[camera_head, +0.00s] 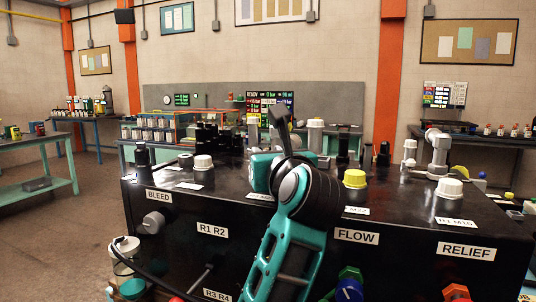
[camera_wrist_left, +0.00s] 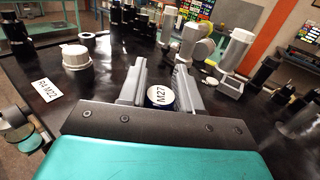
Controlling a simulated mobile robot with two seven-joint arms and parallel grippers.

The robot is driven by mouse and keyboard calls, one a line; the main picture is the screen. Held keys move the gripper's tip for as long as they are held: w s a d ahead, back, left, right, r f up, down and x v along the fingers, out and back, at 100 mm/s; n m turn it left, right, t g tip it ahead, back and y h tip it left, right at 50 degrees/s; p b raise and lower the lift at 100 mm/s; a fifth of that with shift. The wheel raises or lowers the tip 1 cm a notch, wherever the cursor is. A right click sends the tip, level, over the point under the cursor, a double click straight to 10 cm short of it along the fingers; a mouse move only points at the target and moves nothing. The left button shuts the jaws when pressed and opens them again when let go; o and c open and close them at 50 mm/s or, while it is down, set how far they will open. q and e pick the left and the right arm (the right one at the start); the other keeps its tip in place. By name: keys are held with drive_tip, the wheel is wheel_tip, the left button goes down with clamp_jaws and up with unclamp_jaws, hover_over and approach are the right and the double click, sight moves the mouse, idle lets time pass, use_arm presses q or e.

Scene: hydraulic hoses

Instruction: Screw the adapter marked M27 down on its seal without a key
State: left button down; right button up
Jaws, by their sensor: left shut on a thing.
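The adapter marked M27 (camera_wrist_left: 160,97) shows in the left wrist view as a round, dark-sided piece with a white labelled top. It sits between the two grey fingers of my left gripper (camera_wrist_left: 160,70), which is shut on it. The fingers stand on either side of it, pointing down at the black bench top. Its lower end, its seal and any gap beneath are hidden. In the head view my teal left arm and wrist cover this spot, and the adapter cannot be seen there. My right gripper is in neither view.
The black hydraulic block (camera_head: 195,262) carries a yellow cap (camera_head: 355,179), a white cap at the right (camera_head: 449,188) and a white cap at the left (camera_head: 203,162). In the left wrist view a white cap (camera_wrist_left: 76,57) stands left of the fingers and a grey-white fitting (camera_wrist_left: 236,60) right.

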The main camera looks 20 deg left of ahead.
use_arm(q)
drive_tip(key=shift+f+h, duration=0.1)
drive_tip(key=shift+h, duration=0.2)
drive_tip(key=c, duration=0.7)
unclamp_jaws()
drive_tip(key=b+v, duration=0.1)
drive_tip(key=v, duration=1.2)
drive_tip(key=shift+f, duration=0.2)
drive_tip(key=shift+s, duration=0.1)
